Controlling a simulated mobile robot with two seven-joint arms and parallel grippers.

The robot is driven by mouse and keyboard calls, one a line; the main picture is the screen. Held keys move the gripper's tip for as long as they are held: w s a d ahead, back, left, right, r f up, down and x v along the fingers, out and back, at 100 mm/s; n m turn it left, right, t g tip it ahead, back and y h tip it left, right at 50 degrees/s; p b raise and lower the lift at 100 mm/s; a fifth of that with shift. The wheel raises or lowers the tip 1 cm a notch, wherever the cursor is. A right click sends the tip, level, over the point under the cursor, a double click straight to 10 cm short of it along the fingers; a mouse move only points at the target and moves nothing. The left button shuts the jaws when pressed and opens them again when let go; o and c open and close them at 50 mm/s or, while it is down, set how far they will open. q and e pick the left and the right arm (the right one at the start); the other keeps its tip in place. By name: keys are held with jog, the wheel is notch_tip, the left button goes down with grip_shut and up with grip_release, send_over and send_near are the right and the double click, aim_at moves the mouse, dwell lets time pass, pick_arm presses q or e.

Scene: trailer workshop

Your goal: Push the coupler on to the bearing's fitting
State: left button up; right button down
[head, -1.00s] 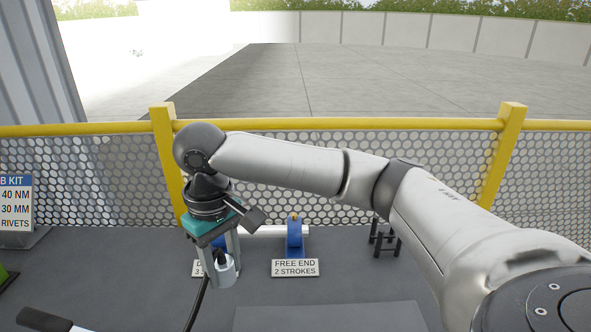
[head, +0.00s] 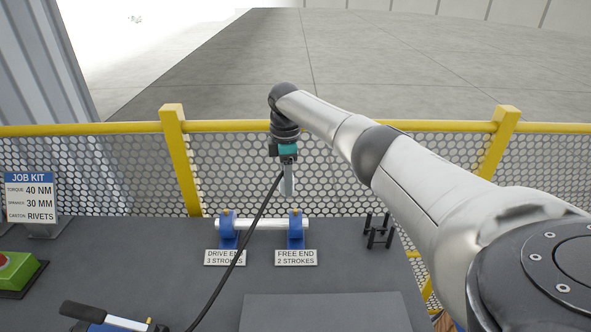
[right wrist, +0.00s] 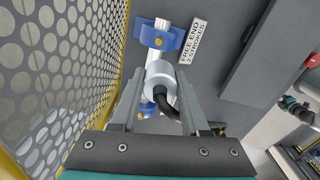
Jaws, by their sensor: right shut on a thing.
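My right gripper (head: 288,188) is shut on the grey cylindrical coupler (right wrist: 161,72), whose black hose bends away beside it in the right wrist view. In the head view the coupler hangs above and apart from the white shaft, between two blue bearings. The drive end bearing (head: 228,236) stands left, the free end bearing (head: 296,236) right. My left gripper is out of view.
A mesh fence with a yellow rail (head: 350,126) stands close behind the bearings. The hose (head: 238,258) crosses the bench to a black-handled tool (head: 118,321). A black rack (head: 378,235) stands right. A green box (head: 17,270) and job sign (head: 30,197) are left.

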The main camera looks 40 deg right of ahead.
aim_at(296, 210)
jog(key=shift+s+d+f+n, duration=0.1)
jog(key=shift+s+d+n, duration=0.15)
jog(key=shift+d, duration=0.3)
jog(key=shift+s+d+f+n, duration=0.15)
jog(key=shift+d+n, duration=0.1)
jog(key=shift+d, duration=0.3)
jog(key=shift+r+p, duration=0.1)
jog(key=shift+p, duration=0.25)
jog(key=shift+f+b, duration=1.9)
jog(key=shift+f, duration=1.05)
jog(key=shift+p, duration=0.35)
jog(key=shift+f+b, duration=1.05)
jog(key=shift+f, duration=0.2)
jog(key=shift+c, duration=1.6)
grip_release()
